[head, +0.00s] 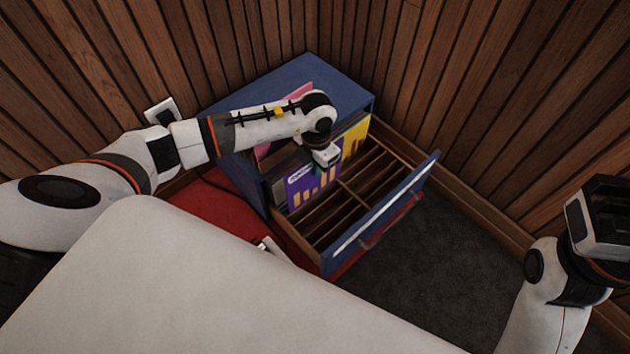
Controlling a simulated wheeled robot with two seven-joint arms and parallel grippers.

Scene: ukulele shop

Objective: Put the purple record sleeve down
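The purple record sleeve (300,188), with yellow-orange bars on its face, stands upright at the left end of the open blue drawer. My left gripper (325,158) is right at the sleeve's top edge, pointing down into the drawer. Its fingers are hidden by the hand and wrist, so its grip on the sleeve does not show clearly. The drawer (382,214) has wooden slot dividers, and several slots are bare. My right arm shows at the right edge, but no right gripper fingers are in view.
A yellow sleeve (355,140) stands at the drawer's back, beside the blue cabinet (345,90). A pink item (300,90) is on the cabinet top, partly behind my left arm. Slatted wood walls close off the corner. Dark carpet (440,250) is clear at the right.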

